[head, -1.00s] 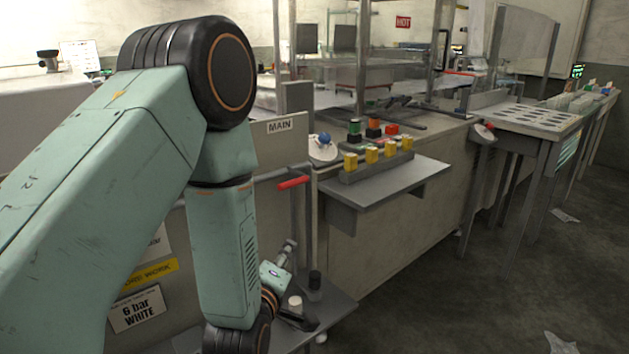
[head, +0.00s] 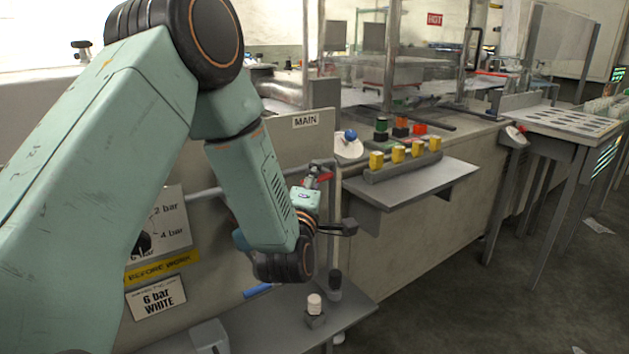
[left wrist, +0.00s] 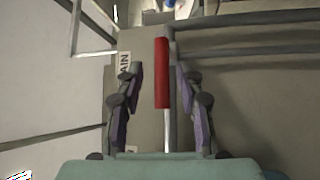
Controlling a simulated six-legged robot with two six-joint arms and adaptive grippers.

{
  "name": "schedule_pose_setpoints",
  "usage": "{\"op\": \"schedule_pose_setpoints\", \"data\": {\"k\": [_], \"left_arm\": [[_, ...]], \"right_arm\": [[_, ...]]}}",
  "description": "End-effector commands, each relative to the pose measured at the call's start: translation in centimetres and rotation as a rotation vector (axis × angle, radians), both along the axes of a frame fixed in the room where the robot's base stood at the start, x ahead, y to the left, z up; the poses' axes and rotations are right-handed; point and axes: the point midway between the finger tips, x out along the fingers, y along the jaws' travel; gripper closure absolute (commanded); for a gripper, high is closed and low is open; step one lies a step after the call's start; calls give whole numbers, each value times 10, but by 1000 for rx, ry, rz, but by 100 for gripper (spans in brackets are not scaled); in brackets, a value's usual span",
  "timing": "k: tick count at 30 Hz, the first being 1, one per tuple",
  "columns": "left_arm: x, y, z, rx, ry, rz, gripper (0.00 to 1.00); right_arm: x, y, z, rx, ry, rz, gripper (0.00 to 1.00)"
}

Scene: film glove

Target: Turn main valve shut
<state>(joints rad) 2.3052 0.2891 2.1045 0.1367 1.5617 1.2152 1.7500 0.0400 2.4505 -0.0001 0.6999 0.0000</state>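The main valve's red handle (head: 325,177) sits on the upright pipe below the MAIN sign (head: 305,121), mostly hidden by my left gripper (head: 314,176). In the left wrist view the red handle (left wrist: 161,73) lies lengthwise between the fingers of my left gripper (left wrist: 158,78), with its bare metal lever toward the palm. The fingers are open, with a gap on both sides of the handle. How deep the handle sits between them is hard to tell. My right gripper is not in view.
A grey shelf (head: 430,185) with a row of yellow blocks (head: 398,154) juts out to the right of the pipe. A lower ledge holds a white-topped fitting (head: 315,308) and a dark-capped post (head: 335,283).

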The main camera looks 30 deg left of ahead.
Motion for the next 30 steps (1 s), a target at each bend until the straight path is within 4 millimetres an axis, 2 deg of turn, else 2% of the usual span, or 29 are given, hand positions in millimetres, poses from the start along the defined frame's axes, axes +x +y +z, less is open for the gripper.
{"op": "schedule_pose_setpoints", "data": {"k": [7, 20, 30], "left_arm": [[3, -1, 0, 1, 1, -2, 64], [3, -1, 0, 1, 1, -3, 100], [3, -1, 0, 1, 1, -3, 100]], "right_arm": [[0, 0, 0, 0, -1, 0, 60], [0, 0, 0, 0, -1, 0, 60], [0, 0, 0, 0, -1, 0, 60]]}}
